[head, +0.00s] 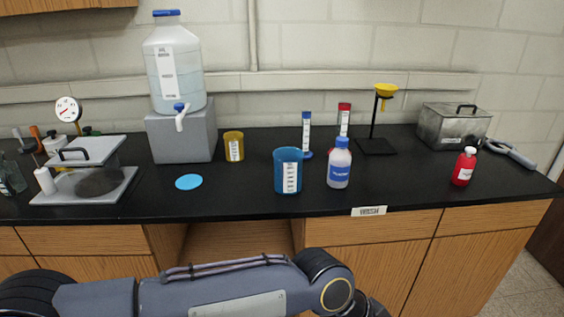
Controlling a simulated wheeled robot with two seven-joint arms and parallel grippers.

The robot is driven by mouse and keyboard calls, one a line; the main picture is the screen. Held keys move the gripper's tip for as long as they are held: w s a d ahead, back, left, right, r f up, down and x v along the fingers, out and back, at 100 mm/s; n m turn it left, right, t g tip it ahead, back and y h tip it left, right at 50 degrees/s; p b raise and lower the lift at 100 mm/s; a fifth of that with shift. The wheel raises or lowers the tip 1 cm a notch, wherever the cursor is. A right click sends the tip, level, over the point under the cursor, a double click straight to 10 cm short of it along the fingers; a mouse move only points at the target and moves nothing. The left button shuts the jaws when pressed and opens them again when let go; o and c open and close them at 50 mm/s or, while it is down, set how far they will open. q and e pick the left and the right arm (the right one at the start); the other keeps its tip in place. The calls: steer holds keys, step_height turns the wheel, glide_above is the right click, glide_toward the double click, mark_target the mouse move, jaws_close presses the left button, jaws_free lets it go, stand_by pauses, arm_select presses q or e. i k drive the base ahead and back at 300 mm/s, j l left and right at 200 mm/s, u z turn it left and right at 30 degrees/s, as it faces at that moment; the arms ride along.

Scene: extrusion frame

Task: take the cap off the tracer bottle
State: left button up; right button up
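A small red bottle (463,170) with a white cap (470,150) and a white label stands upright near the right end of the black counter. A translucent white bottle (339,168) with a blue cap (341,142) and a blue label stands upright right of the middle. Both caps are on. The label print is too small to read, so I cannot tell for sure which is the tracer bottle. My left arm crosses the bottom of the view, and its gripper (371,308) is mostly cut off below the counter front. My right gripper is not in view.
A blue beaker (286,180) stands just left of the blue-capped bottle. Behind are cylinders (306,134), a yellow funnel (386,90) on a stand and a metal box (453,126). A carboy (172,65) stands left. Counter between the two bottles is clear.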

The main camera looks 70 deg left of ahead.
mark_target(340, 160)
steer(key=u, duration=1.9)
